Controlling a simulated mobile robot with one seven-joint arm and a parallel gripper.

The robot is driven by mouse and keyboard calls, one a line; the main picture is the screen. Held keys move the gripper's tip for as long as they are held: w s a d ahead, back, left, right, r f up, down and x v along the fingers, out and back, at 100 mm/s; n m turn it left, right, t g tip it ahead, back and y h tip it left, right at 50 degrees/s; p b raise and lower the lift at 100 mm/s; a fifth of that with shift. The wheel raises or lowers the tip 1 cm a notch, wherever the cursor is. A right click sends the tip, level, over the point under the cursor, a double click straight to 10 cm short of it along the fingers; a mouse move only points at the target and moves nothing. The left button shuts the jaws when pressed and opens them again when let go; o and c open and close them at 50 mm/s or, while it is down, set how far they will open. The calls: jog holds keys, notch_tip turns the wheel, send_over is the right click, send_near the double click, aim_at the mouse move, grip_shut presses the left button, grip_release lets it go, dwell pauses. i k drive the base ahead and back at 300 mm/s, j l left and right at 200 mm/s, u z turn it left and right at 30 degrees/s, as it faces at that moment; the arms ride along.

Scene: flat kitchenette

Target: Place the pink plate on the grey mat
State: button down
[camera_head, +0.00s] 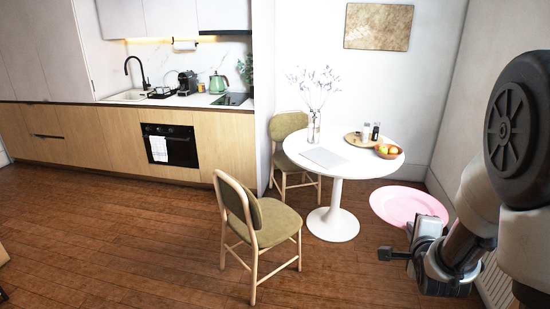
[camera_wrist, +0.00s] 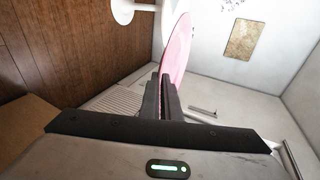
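The pink plate (camera_head: 408,206) is at the right in the head view, in front of the wall and right of the table. In the wrist view the plate (camera_wrist: 178,45) shows nearly edge-on, its near rim between the fingers of my gripper (camera_wrist: 165,78). My gripper is shut on that rim and holds the plate out beyond the fingertips. In the head view my gripper (camera_head: 411,240) is partly hidden at the plate's lower edge. The grey mat (camera_head: 323,157) is a pale, thin rectangle lying flat and bare on the round white table.
The white table (camera_head: 312,173) also holds a glass vase (camera_head: 314,127), a round tray (camera_head: 356,141) with small jars, and a fruit bowl (camera_head: 388,152). One chair (camera_head: 258,222) stands in front, another (camera_head: 287,128) behind. Wooden floor is clear to the left.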

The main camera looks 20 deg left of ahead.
aim_at(315, 158)
jog(key=i+u, duration=0.25)
jog(key=u, duration=0.15)
jog(key=i+u, duration=0.35)
jog(key=i+l+u, duration=0.1)
jog(key=u, duration=0.3)
jog(key=i+l+u, duration=0.5)
jog(key=i+l, duration=0.15)
jog(key=l, duration=0.15)
jog(key=i+l, duration=0.25)
jog(key=l, duration=0.15)
jog(key=i+l, duration=0.3)
jog(key=i+l+u, duration=0.1)
jog(key=i+l, duration=0.15)
jog(key=l, duration=0.2)
jog(key=i+l, duration=0.25)
jog(key=l, duration=0.15)
jog(key=i+l+u, duration=0.1)
jog(key=i+l, duration=0.15)
jog(key=l, duration=0.15)
